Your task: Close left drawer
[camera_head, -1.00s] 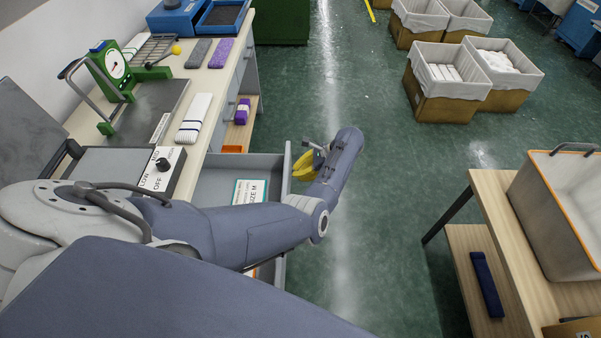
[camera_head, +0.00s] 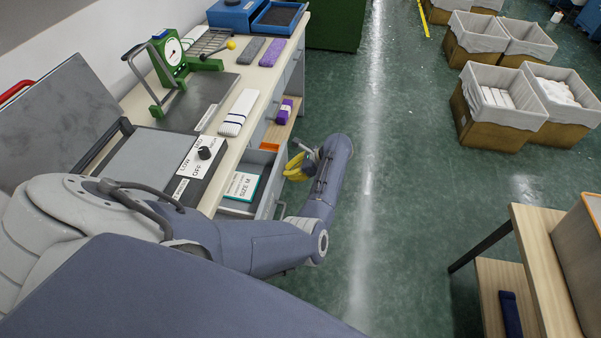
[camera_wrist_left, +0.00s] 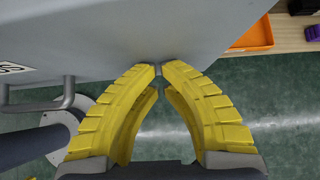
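The grey left drawer (camera_head: 270,187) stands partly open under the workbench (camera_head: 228,150). A SIZE M card (camera_head: 241,186) lies inside it. My left gripper (camera_head: 294,166) with yellow fingers is at the drawer's outer face. My left arm hides the near part of the drawer. In the left wrist view the fingertips (camera_wrist_left: 160,68) meet or nearly meet against the grey drawer front (camera_wrist_left: 120,40), with nothing seen between them. Contact with the drawer is not certain. A bar handle (camera_wrist_left: 62,92) shows to the left of the fingers. My right gripper is not in view.
An orange tray (camera_wrist_left: 250,36) sits on a wooden shelf beside the drawer. A wooden table (camera_head: 540,250) stands right; green floor lies between.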

